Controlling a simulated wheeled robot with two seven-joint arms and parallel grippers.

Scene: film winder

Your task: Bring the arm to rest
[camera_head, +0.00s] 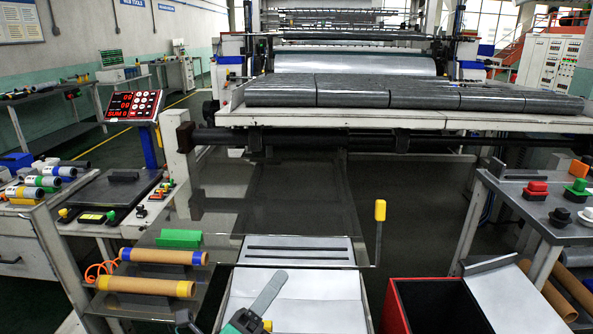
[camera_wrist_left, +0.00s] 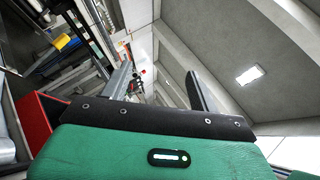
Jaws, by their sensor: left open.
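My left gripper (camera_head: 268,296) shows at the bottom of the head view, in front of the white sloping panel. One grey finger points up and to the right, with part of the green body below it. In the left wrist view, the two grey fingers of the left gripper (camera_wrist_left: 160,80) stand well apart above the green body, with nothing between them. The gripper is open and empty and touches nothing that I can see. Most of the left arm is outside the head view. My right gripper is in neither view.
Orange-brown cores (camera_head: 146,287) lie on a shelf left of the gripper. A red-sided dark bin (camera_head: 438,305) stands to the right. A yellow-handled lever (camera_head: 380,211) stands upright ahead. The winder bed with grey rolls (camera_head: 400,93) is behind. A button table (camera_head: 535,205) is at right.

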